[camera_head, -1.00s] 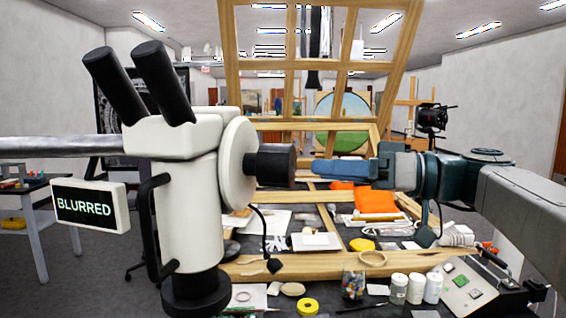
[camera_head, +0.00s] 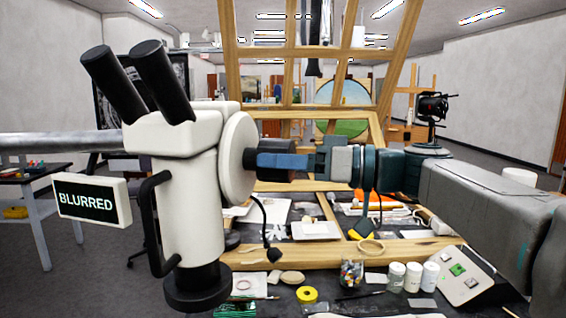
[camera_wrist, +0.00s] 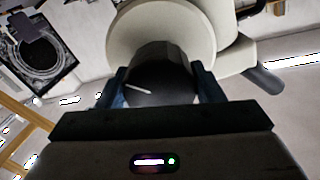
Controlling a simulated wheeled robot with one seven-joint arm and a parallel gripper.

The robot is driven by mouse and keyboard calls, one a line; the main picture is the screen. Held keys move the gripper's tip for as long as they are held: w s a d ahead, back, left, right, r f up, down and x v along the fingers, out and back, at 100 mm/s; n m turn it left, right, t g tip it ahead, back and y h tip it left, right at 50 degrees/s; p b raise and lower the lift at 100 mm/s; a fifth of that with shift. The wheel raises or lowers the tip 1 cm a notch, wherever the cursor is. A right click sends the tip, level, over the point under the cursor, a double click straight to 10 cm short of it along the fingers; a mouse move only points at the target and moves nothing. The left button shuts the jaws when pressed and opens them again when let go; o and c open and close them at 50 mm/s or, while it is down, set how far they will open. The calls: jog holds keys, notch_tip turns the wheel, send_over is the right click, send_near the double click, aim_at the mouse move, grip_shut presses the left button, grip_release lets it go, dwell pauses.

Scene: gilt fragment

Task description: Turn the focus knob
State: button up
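The focus knob (camera_head: 274,146) is a dark, faceted cylinder on the white microscope's round side disc (camera_head: 237,158). In the wrist view the knob (camera_wrist: 160,78) has a pale line on its face. My gripper (camera_head: 283,161) reaches in from the right with its blue fingers at the knob. In the wrist view my gripper's fingers (camera_wrist: 160,85) stand on either side of the knob, very close to it. I cannot tell whether they press on it.
Below the arm is a table with a wooden frame (camera_head: 405,248), white jars (camera_head: 413,277), a yellow tape roll (camera_head: 307,294) and a control box (camera_head: 459,275). A cable (camera_head: 270,232) hangs below the knob. Twin eyepieces (camera_head: 140,82) rise at the upper left.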

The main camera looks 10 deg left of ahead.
dwell(0.3)
jog(key=m+b, duration=0.1)
jog(key=m, duration=0.1)
jog(key=shift+m, duration=0.4)
jog(key=shift+r+m+b, duration=0.1)
jog(key=shift+m+b, duration=0.35)
jog(key=shift+m, duration=0.95)
jog(key=o, duration=1)
jog(key=shift+d, duration=0.1)
jog(key=d, duration=0.4)
jog(key=d+b, duration=0.1)
jog(key=d, duration=0.4)
jog(key=d+b, duration=0.1)
jog(key=d, duration=0.3)
jog(key=shift+s+d, duration=0.35)
